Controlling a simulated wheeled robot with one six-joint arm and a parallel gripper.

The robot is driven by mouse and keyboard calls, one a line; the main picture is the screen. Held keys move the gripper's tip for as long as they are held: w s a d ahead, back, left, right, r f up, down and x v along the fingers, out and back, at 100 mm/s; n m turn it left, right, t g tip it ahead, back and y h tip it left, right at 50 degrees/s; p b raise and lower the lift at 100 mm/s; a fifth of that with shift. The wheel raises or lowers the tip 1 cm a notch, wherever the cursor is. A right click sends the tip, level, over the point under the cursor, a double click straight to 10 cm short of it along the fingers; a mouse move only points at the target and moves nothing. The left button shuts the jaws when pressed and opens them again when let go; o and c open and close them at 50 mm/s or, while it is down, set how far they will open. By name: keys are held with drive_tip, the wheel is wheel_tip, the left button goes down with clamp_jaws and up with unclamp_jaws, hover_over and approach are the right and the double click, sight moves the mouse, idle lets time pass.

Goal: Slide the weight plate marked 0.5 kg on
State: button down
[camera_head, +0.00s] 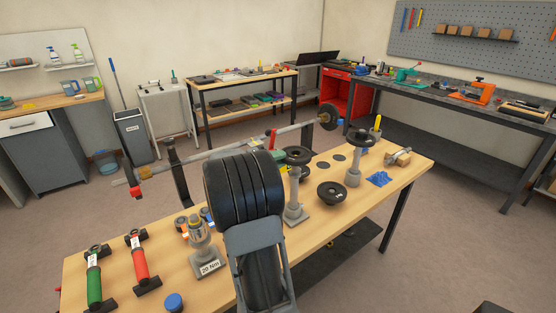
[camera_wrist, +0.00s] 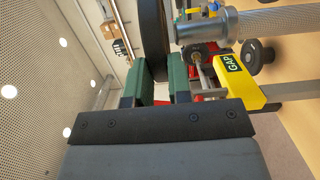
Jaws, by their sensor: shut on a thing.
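In the wrist view, the green-padded fingers of my gripper (camera_wrist: 158,82) are shut on a black weight plate (camera_wrist: 153,40), seen edge-on. The plate is right beside the flanged end of a silver, knurled post (camera_wrist: 205,25); I cannot tell if they touch. My arm hides much of the grip. The 0.5 kg marking is not readable on the held plate.
A yellow GAP tag (camera_wrist: 240,82) is close to my gripper. Another plate (camera_head: 332,192) lies on the table (camera_head: 400,185), near a second stand (camera_head: 354,176) with plates. Green (camera_head: 94,278) and red (camera_head: 139,262) handled tools are at the front left.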

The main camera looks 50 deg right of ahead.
drive_tip(key=shift+f+b, duration=2.7)
drive_tip(key=shift+b, duration=0.1)
drive_tip(key=c, duration=1)
unclamp_jaws()
drive_tip(key=shift+o, duration=0.2)
drive_tip(key=shift+f, duration=0.1)
drive_tip(key=v, duration=0.7)
drive_tip(key=shift+a+b, duration=0.25)
drive_tip(key=shift+b, duration=0.1)
drive_tip(key=shift+w, duration=0.15)
drive_tip(key=s+a+n+t+y+p, duration=0.1)
drive_tip(key=a+y, duration=0.4)
drive_tip(key=a, duration=0.5)
drive_tip(key=s+a+r+n+t+y+p, duration=0.1)
drive_tip(key=s+a+t+y+p, duration=0.3)
drive_tip(key=a, duration=0.7)
drive_tip(key=s+a+n+t+y+p, duration=0.2)
drive_tip(key=a+t+y+p, duration=0.3)
drive_tip(key=a, duration=0.6)
drive_tip(key=shift+s+r+n+t+y, duration=0.2)
drive_tip(key=shift+n+t+y, duration=0.5)
drive_tip(key=shift+y, duration=0.5)
